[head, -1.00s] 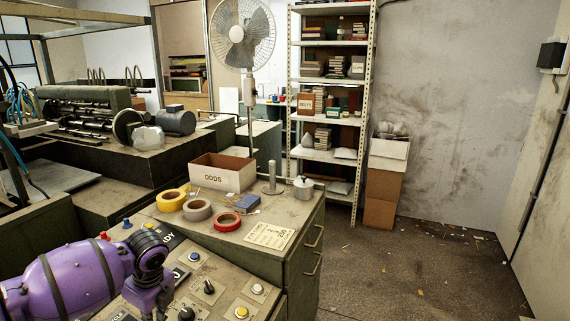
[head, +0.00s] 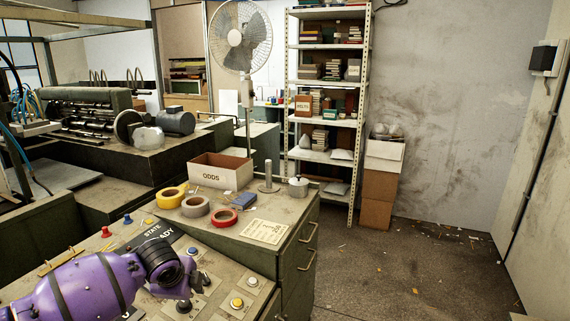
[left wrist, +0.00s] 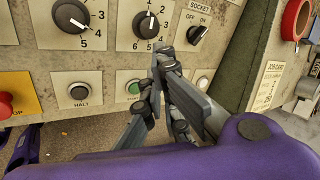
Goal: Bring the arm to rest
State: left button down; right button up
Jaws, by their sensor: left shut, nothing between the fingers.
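My left arm, purple with dark bands (head: 85,285), reaches in from the lower left of the head view over the sloped control panel (head: 225,270). Its hand end is low over the panel; the fingers are hard to make out there. In the left wrist view my left gripper (left wrist: 160,58) is shut and empty, its grey fingers in front of the panel face. The fingers overlap the area by a green-centred button (left wrist: 134,87) and a numbered knob (left wrist: 146,25); I cannot tell whether they touch the panel.
In the left wrist view a second knob (left wrist: 70,15), a halt button (left wrist: 79,92), a red stop button (left wrist: 5,104) and a socket switch (left wrist: 197,33) surround the gripper. Tape rolls (head: 195,207) and an odds box (head: 222,172) stand on the cabinet behind. The floor (head: 400,270) at right is mostly clear.

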pick_arm(q)
jog(key=s+d+f+n+t+h, duration=0.25)
jog(key=s+d+f+n, duration=0.2)
jog(key=d, duration=0.25)
jog(key=s+d+f+n+t+h, duration=0.25)
jog(key=s+d+f+n, duration=0.2)
jog(key=d, duration=0.35)
jog(key=s+a+f+n+y, duration=0.1)
jog(key=s+a+f+n, duration=0.1)
jog(key=s, duration=0.8)
jog(key=s+a+f+n+g+y, duration=0.1)
jog(key=s+a+f+n, duration=0.2)
jog(key=s+f, duration=0.4)
jog(key=s+a+f+n+g+y, duration=0.1)
jog(key=s+f, duration=0.4)
jog(key=s, duration=0.7)
jog(key=a+n+y, duration=0.1)
jog(key=n, duration=0.1)
jog(key=shift+s+a+f+n, duration=0.15)
jog(key=shift+s+a+n, duration=0.2)
jog(key=shift+a+n, duration=0.05)
pick_arm(e)
jog(key=shift+s+a+f, duration=0.4)
jog(key=shift+s+f, duration=0.15)
jog(key=shift+s, duration=0.1)
jog(key=shift+d, duration=0.1)
jog(key=shift+s, duration=0.1)
